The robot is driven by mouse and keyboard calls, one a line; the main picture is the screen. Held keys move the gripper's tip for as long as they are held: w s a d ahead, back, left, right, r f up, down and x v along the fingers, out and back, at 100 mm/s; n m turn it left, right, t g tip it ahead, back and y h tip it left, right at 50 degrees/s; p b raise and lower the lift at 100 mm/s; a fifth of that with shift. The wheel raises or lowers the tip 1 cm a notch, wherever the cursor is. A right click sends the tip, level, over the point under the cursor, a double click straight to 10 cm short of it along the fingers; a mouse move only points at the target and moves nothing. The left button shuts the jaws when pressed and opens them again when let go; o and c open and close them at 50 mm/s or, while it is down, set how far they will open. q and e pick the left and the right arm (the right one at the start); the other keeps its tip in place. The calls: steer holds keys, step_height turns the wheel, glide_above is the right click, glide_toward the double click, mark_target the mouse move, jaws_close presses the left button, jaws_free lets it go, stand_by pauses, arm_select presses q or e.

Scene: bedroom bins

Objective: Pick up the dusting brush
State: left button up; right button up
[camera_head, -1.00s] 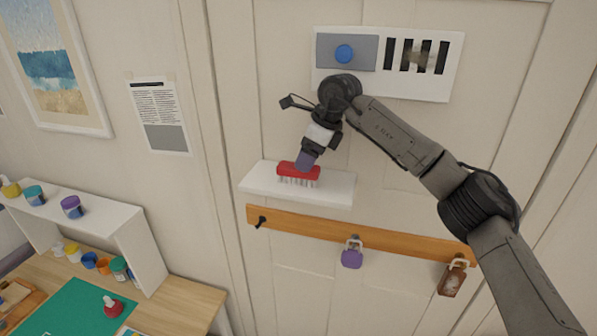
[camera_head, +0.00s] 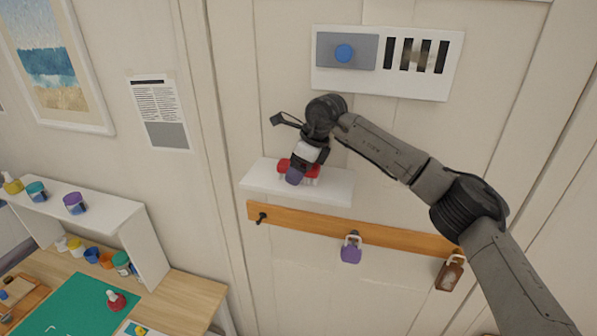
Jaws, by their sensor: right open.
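The dusting brush is red with pale bristles (camera_head: 313,171) and rests on the small white wall shelf (camera_head: 336,188). My right gripper (camera_head: 294,178) is over the brush, in front of its middle and left part, and hides much of it. The jaws are open, with a purple fingertip part in front of the red body. I cannot tell whether the fingers touch the brush. My left gripper is not in view.
A panel with a blue knob (camera_head: 344,53) is above. A desk (camera_head: 188,298) with paint jars stands at lower left.

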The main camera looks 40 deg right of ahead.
mark_target(288, 164)
steer(key=shift+f, duration=0.2)
steer(key=shift+c, duration=0.3)
steer(key=c, duration=1)
steer(key=shift+r, duration=0.2)
steer(key=shift+s+a+r+b, duration=0.1)
steer(key=shift+a+b, duration=0.05)
steer(key=shift+b, duration=0.2)
steer(key=r+b, duration=0.1)
steer(key=r, duration=0.5)
steer(key=shift+s+a+r+b, duration=0.1)
steer(key=shift+a+r+b, duration=0.15)
steer(key=shift+b, duration=0.1)
steer(key=shift+s+a+r+b, duration=0.1)
steer(key=shift+s+a+b, duration=0.1)
steer(key=shift+b, duration=0.1)
steer(key=shift+s+a+r+b, duration=0.1)
steer(key=shift+s+a+b, duration=0.9)
steer(key=shift+s+a, duration=1.2)
steer(key=shift+s+a+f+b, duration=0.1)
steer(key=shift+s+a+b, duration=1.1)
steer(key=shift+a, duration=1.65)
steer(key=shift+s+a+r+b, duration=0.1)
steer(key=shift+s+a+b, duration=0.75)
steer(key=shift+s+a, duration=1.4)
